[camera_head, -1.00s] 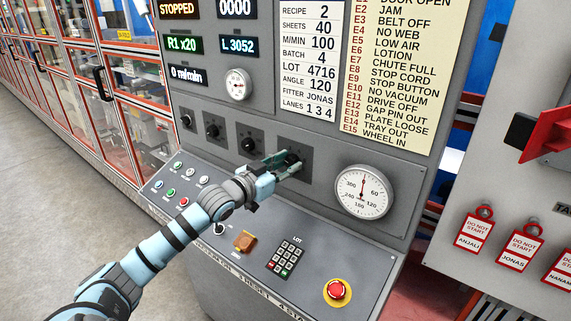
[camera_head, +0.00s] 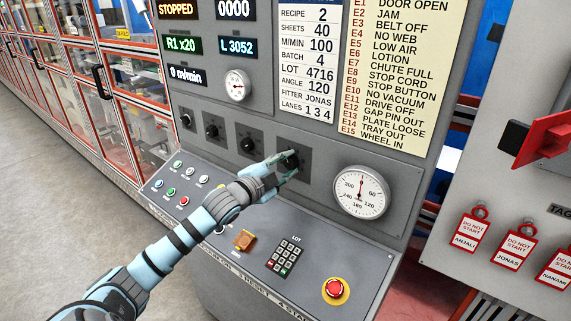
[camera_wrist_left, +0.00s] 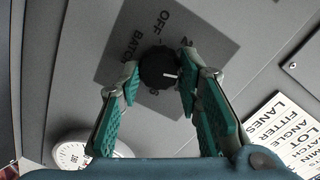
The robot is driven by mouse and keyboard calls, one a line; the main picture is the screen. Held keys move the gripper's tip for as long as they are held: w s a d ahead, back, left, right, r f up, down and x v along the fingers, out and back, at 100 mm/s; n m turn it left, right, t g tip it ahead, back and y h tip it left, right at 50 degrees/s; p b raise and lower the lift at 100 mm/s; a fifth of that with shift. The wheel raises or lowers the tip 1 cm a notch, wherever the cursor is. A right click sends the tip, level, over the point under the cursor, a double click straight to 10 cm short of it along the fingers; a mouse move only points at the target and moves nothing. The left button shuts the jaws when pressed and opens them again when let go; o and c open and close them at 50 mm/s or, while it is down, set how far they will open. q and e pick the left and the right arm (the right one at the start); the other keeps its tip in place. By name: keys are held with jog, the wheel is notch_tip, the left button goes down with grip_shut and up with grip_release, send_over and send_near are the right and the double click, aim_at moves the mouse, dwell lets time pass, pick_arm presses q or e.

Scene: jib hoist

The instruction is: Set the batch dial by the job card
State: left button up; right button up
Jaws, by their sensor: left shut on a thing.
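The batch dial (camera_head: 289,160) is a black knob on a dark square plate, the rightmost of the knobs on the grey panel. In the left wrist view, the dial (camera_wrist_left: 157,68) has a white pointer mark towards the right of the picture. The plate reads BATCH and OFF; its numbers are partly hidden or unclear. My left gripper (camera_head: 282,170) is shut on the dial, its green-padded fingers (camera_wrist_left: 158,82) on either side of the knob. The job card (camera_head: 307,60) above reads BATCH 4. My right gripper is out of view.
A round gauge (camera_head: 360,192) sits right of the dial. Below, the sloped console carries a keypad (camera_head: 285,256), small buttons and a red emergency stop (camera_head: 336,289). At right, a grey cabinet has red tags (camera_head: 515,246) and a red handle (camera_head: 543,137).

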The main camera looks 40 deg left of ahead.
pick_arm(q)
jog(key=m, duration=0.4)
jog(key=shift+y+p, duration=0.3)
jog(key=shift+d+m, duration=0.1)
jog(key=shift+m, duration=1.8)
jog(key=o, duration=1.1)
jog(key=shift+w+f, duration=0.1)
jog(key=shift+o, duration=0.2)
